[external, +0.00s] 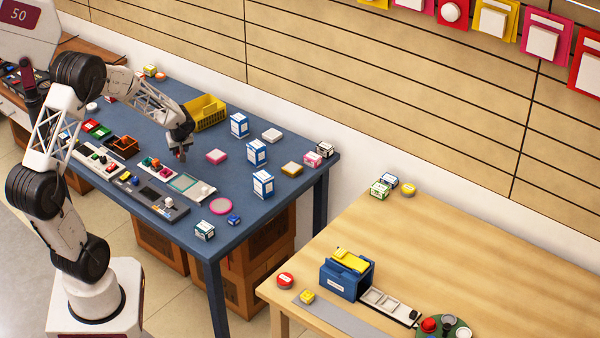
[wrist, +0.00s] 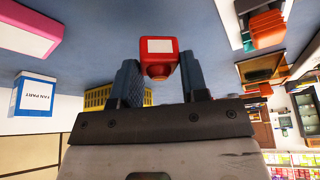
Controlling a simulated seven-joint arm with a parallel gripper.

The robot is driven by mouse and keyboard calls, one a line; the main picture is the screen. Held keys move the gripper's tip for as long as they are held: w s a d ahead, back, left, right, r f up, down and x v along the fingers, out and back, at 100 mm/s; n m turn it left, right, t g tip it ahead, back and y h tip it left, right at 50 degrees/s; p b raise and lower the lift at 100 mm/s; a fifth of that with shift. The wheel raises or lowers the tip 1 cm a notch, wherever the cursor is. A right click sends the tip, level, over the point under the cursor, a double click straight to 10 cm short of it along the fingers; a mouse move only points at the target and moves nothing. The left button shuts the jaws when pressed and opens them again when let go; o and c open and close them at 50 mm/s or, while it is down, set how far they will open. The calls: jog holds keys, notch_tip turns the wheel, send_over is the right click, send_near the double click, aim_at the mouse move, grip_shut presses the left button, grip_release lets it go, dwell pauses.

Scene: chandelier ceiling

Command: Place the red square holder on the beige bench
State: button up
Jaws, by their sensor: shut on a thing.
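In the wrist view, the gripper (wrist: 160,78) is shut on the red square holder (wrist: 160,57), a small red block with a white square label and a rounded lower part. The holder sits between the two dark fingertips. In the external view it is too small and too covered by the gripper to make out clearly. The beige bench (external: 480,235) is the light wooden table at the lower right, apart from the blue table.
The blue table (external: 190,90) holds a yellow basket (external: 205,113), several blue-and-white boxes (external: 257,153) and trays. On the beige bench are a blue bin (external: 345,278), a red round item (external: 285,280) and a green round tray (external: 458,327). The bench's middle and right are clear.

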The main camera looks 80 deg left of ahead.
jog(key=w+d, duration=0.1)
jog(key=d, duration=0.2)
jog(key=w+d, duration=0.1)
jog(key=d, duration=0.2)
jog(key=w+d, duration=0.1)
jog(key=d, duration=0.2)
jog(key=shift+w+d, duration=0.1)
jog(key=shift+d, duration=0.2)
jog(key=shift+w, duration=0.1)
